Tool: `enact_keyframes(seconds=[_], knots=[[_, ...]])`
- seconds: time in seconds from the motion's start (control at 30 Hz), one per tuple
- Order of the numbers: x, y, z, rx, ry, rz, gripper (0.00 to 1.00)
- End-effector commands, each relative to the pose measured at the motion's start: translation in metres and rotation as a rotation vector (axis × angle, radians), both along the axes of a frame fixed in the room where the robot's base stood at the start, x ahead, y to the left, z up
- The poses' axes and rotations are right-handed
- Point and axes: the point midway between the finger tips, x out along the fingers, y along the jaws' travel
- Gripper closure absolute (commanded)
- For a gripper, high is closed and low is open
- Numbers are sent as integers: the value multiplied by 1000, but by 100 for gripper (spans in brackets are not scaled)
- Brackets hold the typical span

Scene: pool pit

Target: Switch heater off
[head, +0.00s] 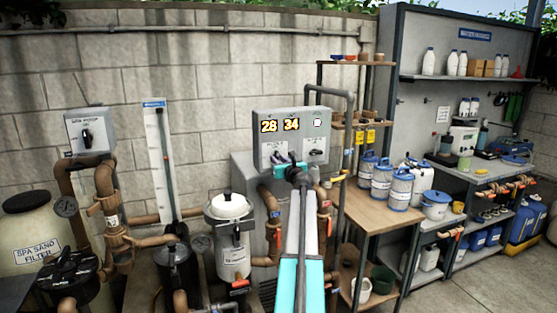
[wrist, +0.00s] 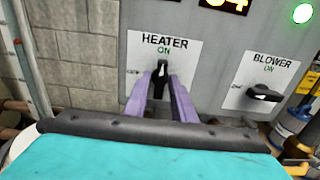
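The grey control panel (head: 291,122) on the wall side shows lit readouts 28 and 34. In the wrist view the heater knob (wrist: 161,71) is black, stands upright on a white plate, and the plate (wrist: 187,50) reads HEATER ON. My gripper (wrist: 160,84) has its two purple fingers on either side of the lower part of this knob, apart from each other with the knob between them. Firm contact is not visible. In the head view my gripper (head: 292,170) is at the panel's lower edge, and my arm partly hides the heater plate.
The blower knob (wrist: 263,93) is to the right, lying sideways, its plate reading BLOWER ON. A green light (wrist: 303,13) glows above it. A wooden shelf table (head: 375,207) with white-and-blue tubs stands right of the panel. A filter housing (head: 231,245) and pipes stand left.

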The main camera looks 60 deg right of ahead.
Motion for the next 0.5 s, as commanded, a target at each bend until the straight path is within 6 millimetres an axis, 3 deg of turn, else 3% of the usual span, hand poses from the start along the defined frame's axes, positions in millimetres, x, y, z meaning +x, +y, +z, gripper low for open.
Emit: enact_keyframes(seconds=[0.5], knots=[[-1,-1,-1,-19,13,-3,98]])
